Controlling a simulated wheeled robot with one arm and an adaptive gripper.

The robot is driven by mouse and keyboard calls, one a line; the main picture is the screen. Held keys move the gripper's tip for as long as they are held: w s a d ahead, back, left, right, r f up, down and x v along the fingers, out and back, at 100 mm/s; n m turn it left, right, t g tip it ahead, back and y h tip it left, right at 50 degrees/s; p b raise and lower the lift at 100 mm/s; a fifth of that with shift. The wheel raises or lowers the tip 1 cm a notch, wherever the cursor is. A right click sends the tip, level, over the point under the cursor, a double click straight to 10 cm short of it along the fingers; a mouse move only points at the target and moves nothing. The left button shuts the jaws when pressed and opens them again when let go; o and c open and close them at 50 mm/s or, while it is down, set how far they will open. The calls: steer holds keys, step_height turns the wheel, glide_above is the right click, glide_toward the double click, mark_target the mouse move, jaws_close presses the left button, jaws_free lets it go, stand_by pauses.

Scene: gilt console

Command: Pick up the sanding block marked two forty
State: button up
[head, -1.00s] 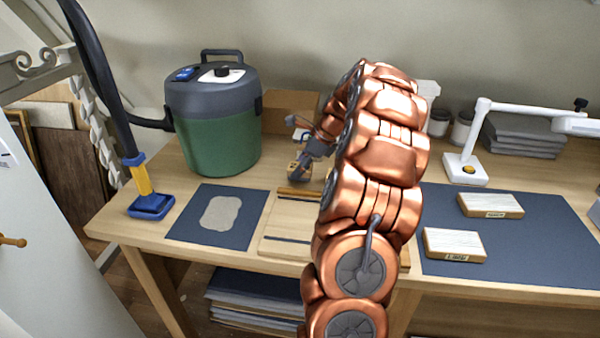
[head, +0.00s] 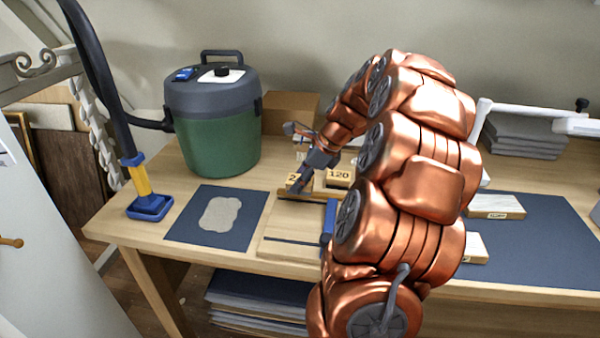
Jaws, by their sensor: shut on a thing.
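The sanding block (head: 292,179) is a small tan block with a dark label. Only a leading "2" can be read; the rest is behind my gripper. My gripper (head: 300,184) reaches in from the right and is shut on this block, behind the wooden strip. Its fingertips are small and partly blend with the block, and I cannot tell whether the block is clear of the surface. Another tan block marked "120" (head: 340,174) stands just to the right, partly behind the strip and my arm.
A wooden board (head: 285,240) with a raised strip (head: 292,194) lies in front. A blue piece (head: 329,222) stands beside my arm. A green vacuum canister (head: 215,125) is at left. White-topped blocks (head: 497,206) rest on the dark right mat (head: 540,250).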

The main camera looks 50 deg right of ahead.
steer(key=shift+s+a+r, duration=0.15)
steer(key=shift+s+a, duration=1.15)
steer(key=shift+a, duration=0.05)
steer(key=shift+s+a+r, duration=0.15)
steer(key=shift+s+a, duration=1.15)
steer(key=shift+a, duration=0.05)
steer(key=o, duration=0.5)
steer(key=c, duration=0.4)
